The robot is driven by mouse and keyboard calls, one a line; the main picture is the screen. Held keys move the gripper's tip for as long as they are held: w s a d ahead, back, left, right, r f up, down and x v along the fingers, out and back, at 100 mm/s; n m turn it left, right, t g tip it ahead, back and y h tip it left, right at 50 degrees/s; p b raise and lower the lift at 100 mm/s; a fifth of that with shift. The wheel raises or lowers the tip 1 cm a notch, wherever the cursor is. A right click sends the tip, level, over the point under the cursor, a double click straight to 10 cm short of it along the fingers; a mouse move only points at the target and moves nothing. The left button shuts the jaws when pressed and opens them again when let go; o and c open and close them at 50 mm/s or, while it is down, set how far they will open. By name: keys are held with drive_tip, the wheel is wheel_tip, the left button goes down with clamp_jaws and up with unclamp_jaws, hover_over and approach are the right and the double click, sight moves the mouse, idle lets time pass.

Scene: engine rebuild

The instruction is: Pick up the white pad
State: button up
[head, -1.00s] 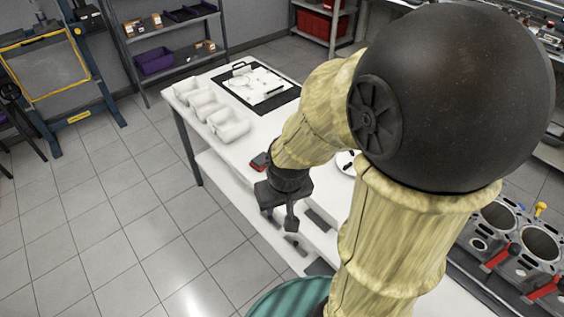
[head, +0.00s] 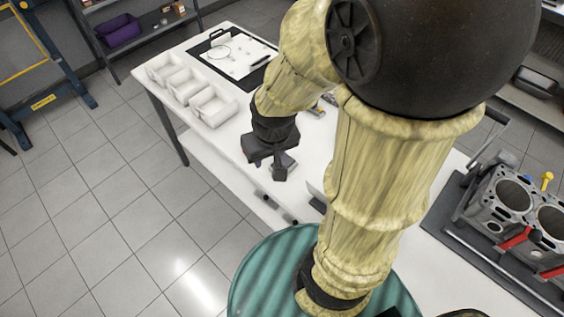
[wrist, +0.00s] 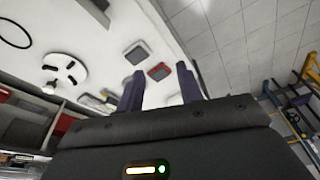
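My gripper (head: 279,172) hangs over the front edge of the white table, its fingers apart. In the wrist view the two dark fingers (wrist: 162,90) are open with nothing between them. Just beyond the fingertips lie a small red-rimmed grey square (wrist: 160,71) and a grey square with a pale border (wrist: 138,53). No plain white pad can be made out for certain. A white sheet or board (head: 238,58) with small parts lies on a black mat at the table's far end, away from my gripper. My arm and gripper hide part of the tabletop.
Several white bins (head: 213,104) line the table's left edge. A white disc with dark slots (wrist: 65,72) lies on the table in the wrist view. An engine block (head: 515,208) stands at the right, and a green ribbed drum (head: 262,275) in front.

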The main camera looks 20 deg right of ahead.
drive_tip(key=o, duration=0.6)
drive_tip(key=shift+w+f, duration=0.15)
drive_tip(key=shift+w, duration=0.05)
drive_tip(key=shift+c, duration=0.2)
drive_tip(key=o, duration=0.7)
drive_tip(key=shift+w+d+f+n+b, duration=0.25)
drive_tip(key=shift+w+f+b, duration=0.15)
drive_tip(key=shift+w, duration=0.1)
drive_tip(key=shift+w+d+f+n+b, duration=0.15)
drive_tip(key=shift+w+d+f+b, duration=0.15)
drive_tip(key=shift+w+b, duration=0.15)
drive_tip(key=shift+o, duration=0.7)
drive_tip(key=shift+n+g, duration=0.7)
drive_tip(key=w+f, duration=0.1)
drive_tip(key=w+d+b, duration=0.1)
drive_tip(key=w+f+b, duration=0.1)
drive_tip(key=w, duration=0.1)
drive_tip(key=shift+d+f, duration=0.3)
drive_tip(key=shift+d, duration=0.1)
drive_tip(key=w+d+f+n+g+b, duration=0.1)
drive_tip(key=w+d+f+n+b, duration=0.1)
drive_tip(key=w+d, duration=0.4)
drive_tip(key=shift+w+f+b, duration=0.3)
drive_tip(key=shift+f+b, duration=0.15)
drive_tip(key=shift+b, duration=0.25)
drive_tip(key=shift+s, duration=0.1)
